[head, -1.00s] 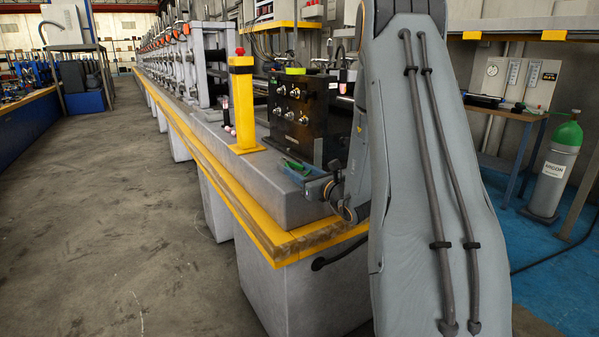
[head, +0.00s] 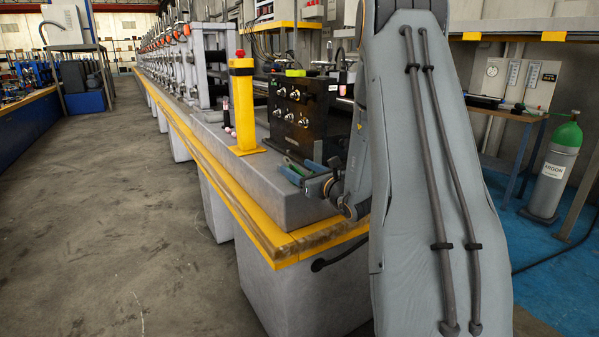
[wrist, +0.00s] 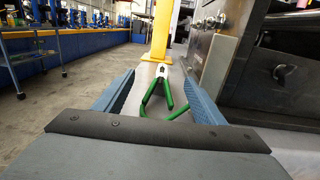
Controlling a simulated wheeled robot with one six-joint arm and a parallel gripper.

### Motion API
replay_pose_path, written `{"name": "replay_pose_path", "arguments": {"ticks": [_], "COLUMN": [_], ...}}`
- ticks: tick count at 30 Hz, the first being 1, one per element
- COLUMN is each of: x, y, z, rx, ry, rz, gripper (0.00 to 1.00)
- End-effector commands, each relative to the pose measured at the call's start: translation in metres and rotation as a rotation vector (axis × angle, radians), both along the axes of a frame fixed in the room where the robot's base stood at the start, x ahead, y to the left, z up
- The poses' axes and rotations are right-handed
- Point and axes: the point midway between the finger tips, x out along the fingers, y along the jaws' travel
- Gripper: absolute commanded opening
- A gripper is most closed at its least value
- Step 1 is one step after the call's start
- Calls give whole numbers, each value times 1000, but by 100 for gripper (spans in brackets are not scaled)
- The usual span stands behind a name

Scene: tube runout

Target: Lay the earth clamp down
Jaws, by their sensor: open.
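The earth clamp (wrist: 160,92) has green handles and a silver jaw end. In the wrist view it is between and beyond my fingers, on or just over the grey machine bed, its jaw end pointing away. My gripper (wrist: 158,90) is open, with a blue finger on either side and a gap to the clamp on both sides. In the head view my gripper (head: 299,172) is low over the near end of the bed, and only a bit of the clamp's green (head: 301,168) shows between the fingers. Whether the clamp rests fully flat is hard to tell.
A yellow post (head: 243,105) with a red button stands on the bed (head: 275,200) beyond my gripper. A black control box (head: 298,115) with several knobs stands close to the right. The bed's yellow-edged border (head: 275,247) is at the near left.

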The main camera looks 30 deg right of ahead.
Motion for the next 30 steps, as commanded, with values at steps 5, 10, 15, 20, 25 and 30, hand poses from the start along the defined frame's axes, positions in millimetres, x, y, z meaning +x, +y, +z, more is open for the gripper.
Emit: {"name": "replay_pose_path", "arguments": {"ticks": [5, 10, 15, 20, 25, 30], "x": [0, 0, 0, 0, 0, 0], "y": [-1, -1, -1, -1, -1, -1], "z": [21, 36, 52, 58, 57, 57], "rx": [-1, -2, -2, -1, -1, -1], "ry": [-6, -5, -6, -6, -5, -4], "rz": [-2, -2, -2, -2, -2, -2], "gripper": [66, 66, 66, 66, 66, 66]}}
